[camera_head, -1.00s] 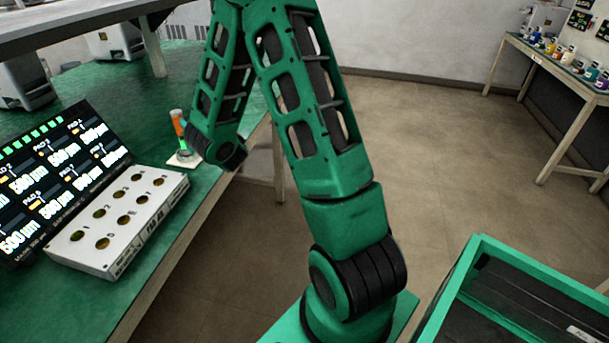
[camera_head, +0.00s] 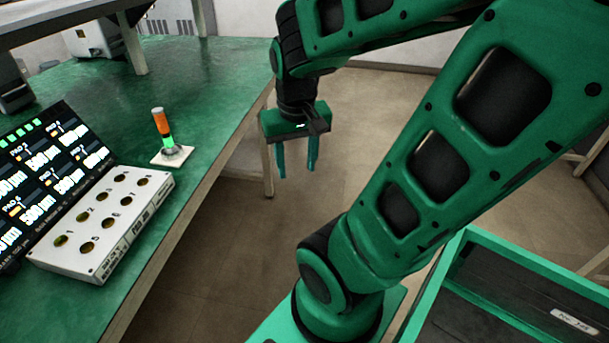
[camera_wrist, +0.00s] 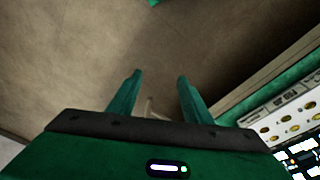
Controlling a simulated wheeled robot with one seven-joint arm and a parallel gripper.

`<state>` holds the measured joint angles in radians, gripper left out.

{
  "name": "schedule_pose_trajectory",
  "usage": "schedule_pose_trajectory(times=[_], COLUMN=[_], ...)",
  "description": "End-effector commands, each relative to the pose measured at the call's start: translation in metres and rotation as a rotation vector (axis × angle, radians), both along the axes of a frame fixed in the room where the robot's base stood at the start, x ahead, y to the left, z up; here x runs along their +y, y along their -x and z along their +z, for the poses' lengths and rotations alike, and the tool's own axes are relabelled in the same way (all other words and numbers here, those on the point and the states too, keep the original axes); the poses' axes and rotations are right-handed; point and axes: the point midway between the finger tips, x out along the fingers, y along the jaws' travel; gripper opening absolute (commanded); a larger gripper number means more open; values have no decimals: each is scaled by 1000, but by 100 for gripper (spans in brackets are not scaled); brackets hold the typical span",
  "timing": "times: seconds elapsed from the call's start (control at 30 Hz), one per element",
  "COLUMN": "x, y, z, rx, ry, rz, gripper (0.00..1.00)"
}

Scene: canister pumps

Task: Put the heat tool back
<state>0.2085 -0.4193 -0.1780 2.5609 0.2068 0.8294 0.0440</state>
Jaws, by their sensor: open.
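I cannot pick out a heat tool for certain in either view. An orange and green upright cylinder (camera_head: 162,127) stands on a small white square base (camera_head: 183,157) on the green bench, in the head view. My gripper (camera_head: 298,165) hangs past the bench's right edge, over the floor, with its two fingers pointing down. It is open and empty. In the wrist view its fingers (camera_wrist: 160,78) are apart with only brown floor and part of a bench leg between and beyond them.
A white box (camera_head: 148,213) with numbered round holes lies on the bench beside a tilted display (camera_head: 40,185). The box also shows at the right of the wrist view (camera_wrist: 283,114). A green-rimmed tray (camera_head: 540,268) is at lower right. Floor lies between bench and tray.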

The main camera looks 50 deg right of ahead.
Motion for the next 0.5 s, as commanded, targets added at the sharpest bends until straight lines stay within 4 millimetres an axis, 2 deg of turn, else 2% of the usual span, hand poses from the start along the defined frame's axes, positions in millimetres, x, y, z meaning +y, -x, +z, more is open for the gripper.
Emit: schedule_pose_trajectory(times=[0.03,0.1,0.2,0.5], x=[8,19,25,28], y=[17,35,50,57], z=[4,7,10,11], rx=[26,63,96,111], ry=[-36,-77,-115,-129], rz=[4,16,26,30], gripper=[45,45,45,45])
